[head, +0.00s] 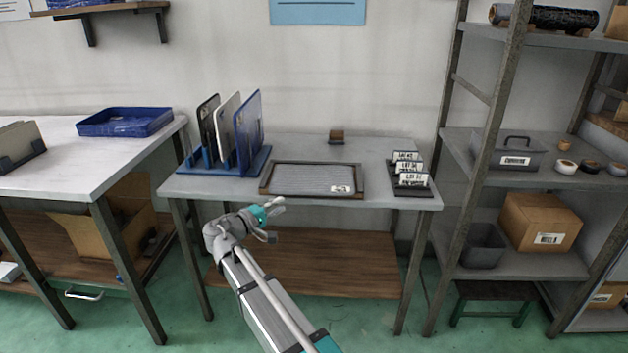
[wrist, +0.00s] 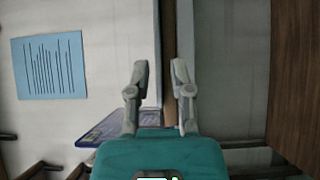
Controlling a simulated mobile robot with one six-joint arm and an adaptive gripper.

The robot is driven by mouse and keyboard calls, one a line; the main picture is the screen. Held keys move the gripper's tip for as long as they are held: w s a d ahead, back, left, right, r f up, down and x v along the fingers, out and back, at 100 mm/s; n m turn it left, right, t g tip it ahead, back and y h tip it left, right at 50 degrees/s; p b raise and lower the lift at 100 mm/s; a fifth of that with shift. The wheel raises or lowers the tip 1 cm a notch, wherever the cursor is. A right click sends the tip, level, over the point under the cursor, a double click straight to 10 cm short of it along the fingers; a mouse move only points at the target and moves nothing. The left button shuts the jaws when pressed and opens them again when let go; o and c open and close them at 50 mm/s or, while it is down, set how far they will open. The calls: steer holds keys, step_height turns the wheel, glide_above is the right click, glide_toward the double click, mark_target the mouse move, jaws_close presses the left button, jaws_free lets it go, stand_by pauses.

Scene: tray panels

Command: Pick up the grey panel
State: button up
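A flat grey panel (head: 312,178) with a small white label lies in a dark-framed tray (head: 265,187) at the middle of the table. A blue rack (head: 258,165) left of it holds upright panels: a dark one (head: 207,125), a pale whitish-grey one (head: 226,122) and a blue one (head: 250,130). My gripper (head: 276,220) is open and empty, in front of the table's front edge, apart from the panels. In the wrist view my gripper (wrist: 160,68) has its fingers spread, with a brown strip, seemingly the tray frame, seen between them.
A shelf unit (head: 480,150) stands right; another table with a blue tray (head: 125,122) stands left. Bare tabletop (head: 375,160) lies between tray and card stand.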

steer(key=shift+x, duration=1.15)
steer(key=x, duration=0.5)
steer(key=shift+d+r, duration=0.15)
steer(key=shift+r, duration=0.05)
jaws_close()
